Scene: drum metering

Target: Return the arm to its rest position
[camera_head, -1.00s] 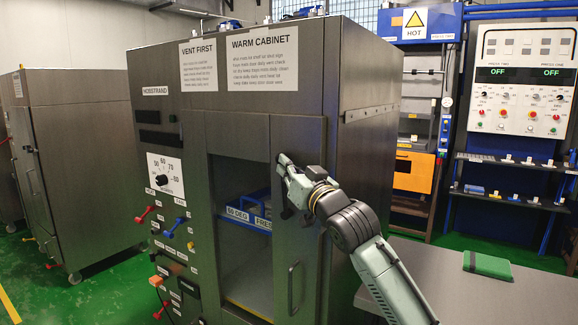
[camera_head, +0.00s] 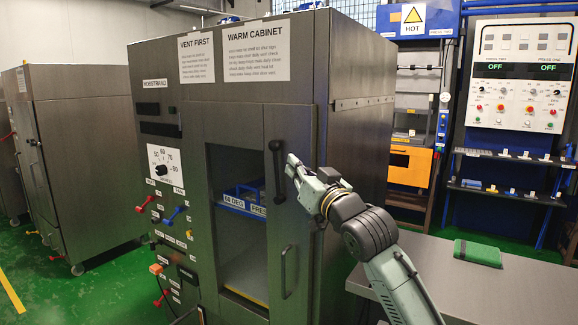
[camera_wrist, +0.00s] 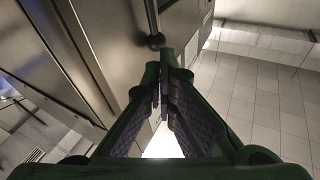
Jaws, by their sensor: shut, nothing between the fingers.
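My gripper (camera_head: 292,166) is in front of the warm cabinet (camera_head: 355,140), just right of the dark vertical handle (camera_head: 277,170) on its door. Its fingers are together and empty. The wrist view shows the closed fingertips (camera_wrist: 168,72) close to the lower end of a handle bar (camera_wrist: 155,38); I cannot tell whether they touch it. My arm reaches in from the lower right of the head view.
The cabinet's opening shows a blue tray (camera_head: 232,202) inside. A grey table (camera_head: 520,285) with a green pad (camera_head: 477,253) stands at right. Hot press equipment (camera_head: 420,20) and a control panel (camera_head: 522,75) are behind. Green floor is clear at left.

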